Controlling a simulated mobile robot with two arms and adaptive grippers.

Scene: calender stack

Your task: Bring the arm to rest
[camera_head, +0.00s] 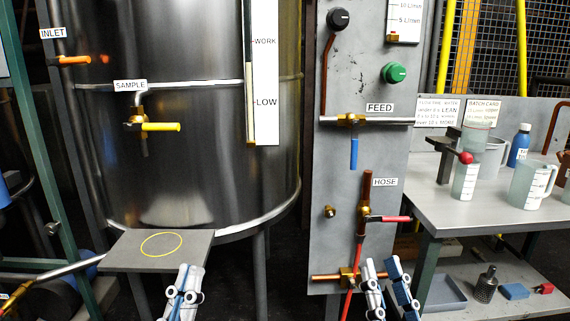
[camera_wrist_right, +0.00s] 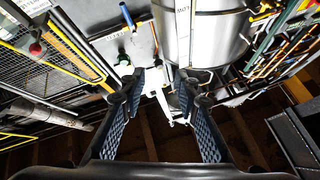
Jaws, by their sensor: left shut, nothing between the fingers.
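My right gripper (camera_head: 382,264) is further right, low in front of the grey panel and beside the red hose. Its two fingers stand apart. In the right wrist view the right gripper (camera_wrist_right: 163,88) shows a wide, empty gap between its blue ridged pads. Both arms are mostly out of the head view.
The steel tank (camera_head: 190,100) and grey valve panel (camera_head: 350,220) stand ahead. The small shelf (camera_head: 125,256) bears a yellow ring mark. The right bench (camera_head: 450,212) holds a jug (camera_head: 530,186), blue bottle (camera_head: 519,146) and cylinder stand. The red hose (camera_head: 348,303) hangs close by my right gripper.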

